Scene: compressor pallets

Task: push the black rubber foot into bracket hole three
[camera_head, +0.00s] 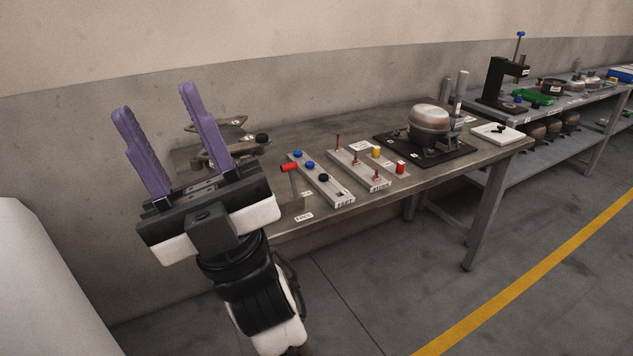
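My gripper (155,100) has two purple fingers, pointing up and spread wide apart, with nothing between them. A black rubber foot (323,178) sits on a light grey strip holder on the table, in line with two blue pieces (298,154) (310,165). A metal bracket (190,158) stands on the table's far left part, behind my gripper. The right finger hides part of it. Another black round piece (262,138) is at the bracket's right end. The bracket's holes and their numbers cannot be made out.
A red-handled tool (289,167) stands left of the strip holder. A second strip (352,168) holds copper tubes; yellow (376,152) and red (400,167) cylinders stand beside it. A compressor (428,122) sits on a black base. A white tray (497,133) lies at the table's right end.

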